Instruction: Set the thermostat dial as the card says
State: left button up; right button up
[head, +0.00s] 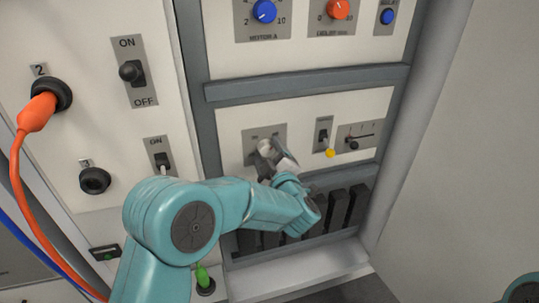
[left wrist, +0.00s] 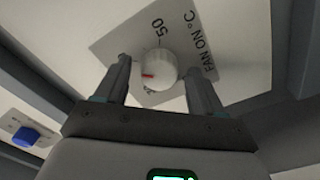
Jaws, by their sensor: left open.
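The thermostat dial (left wrist: 158,68) is a white round knob with a red mark, on a grey plate (left wrist: 105,42) lettered "FAN ON °C". In the left wrist view the red mark points to the picture's left; "50" stands above the knob, and another numeral below is partly hidden. My left gripper (left wrist: 160,80) is open, with one finger on each side of the dial; I cannot tell whether they touch it. In the head view my left gripper (head: 277,158) covers part of the dial's plate (head: 250,136). No card is readable in view. My right gripper is out of view.
Blue (head: 264,11) and orange (head: 338,8) knobs are above. An orange plug (head: 38,110) and ON/OFF switch (head: 131,72) are at left.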

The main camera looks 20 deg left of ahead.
pick_arm(q)
jog(key=c, duration=1.1)
jog(key=shift+o, duration=0.2)
jog(key=m+p, duration=0.2)
jog(key=m, duration=0.1)
jog(key=shift+r, duration=0.15)
jog(key=m+p, duration=0.3)
jog(key=m, duration=0.1)
jog(key=shift+m, duration=0.3)
jog(key=m+p, duration=0.2)
jog(key=m, duration=0.2)
jog(key=shift+m+p, duration=0.3)
jog(key=shift+p, duration=0.05)
jog(key=shift+m+p, duration=0.95)
jog(key=shift+m, duration=0.85)
jog(key=shift+f, duration=0.2)
jog(key=shift+a, duration=0.1)
